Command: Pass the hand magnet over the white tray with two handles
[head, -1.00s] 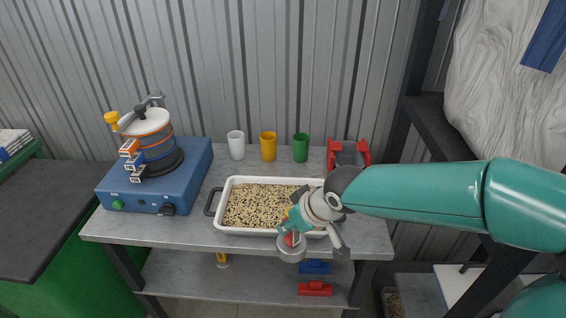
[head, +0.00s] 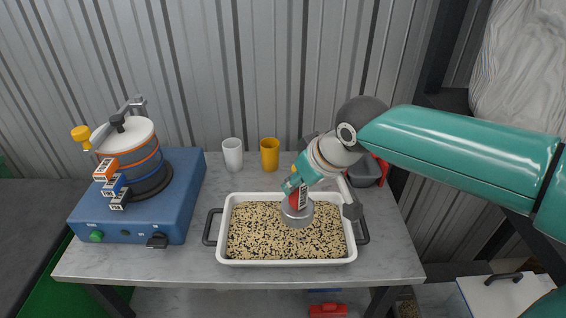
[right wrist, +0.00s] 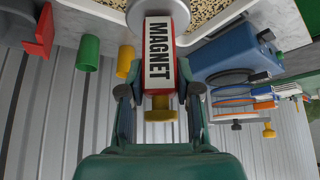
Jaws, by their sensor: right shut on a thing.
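The hand magnet (head: 297,212) has a red body with a white label and a round grey metal foot. In the right wrist view the label of the magnet (right wrist: 159,52) reads MAGNET. My right gripper (head: 304,188) is shut on the magnet and holds it over the right half of the white tray (head: 286,262). The gripper also shows in the right wrist view (right wrist: 160,98). The tray has two dark handles and holds pale and dark grains (head: 265,240). I cannot tell whether the foot touches the grains. My left gripper is not in view.
A blue machine (head: 185,205) with a lidded sieve stack (head: 130,155) stands left of the tray. A white cup (head: 232,154) and a yellow cup (head: 269,154) stand behind it. A green cup (right wrist: 88,54) shows in the right wrist view. A corrugated wall closes off the back.

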